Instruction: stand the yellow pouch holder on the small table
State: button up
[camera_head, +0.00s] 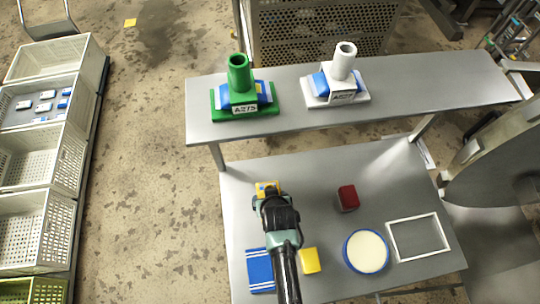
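My fingers are hidden from this camera. I cannot tell which surface is the small table.
A green holder (239,75) and a white holder (343,64) stand on the raised shelf (420,85). The lower table holds a red block (347,197), yellow block (309,261), blue striped cloth (259,271), round cream-topped dish (366,251) and white frame (391,238). Crates (82,130) line the left.

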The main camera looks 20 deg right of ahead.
jog(key=shift+f, duration=0.15)
jog(key=shift+f, duration=0.15)
jog(key=o, duration=1.4)
jog(key=shift+r, duration=0.3)
jog(key=v, duration=1.1)
jog(key=shift+s+r+p, duration=0.25)
jog(key=shift+r+p, duration=0.05)
jog(key=shift+r, duration=0.05)
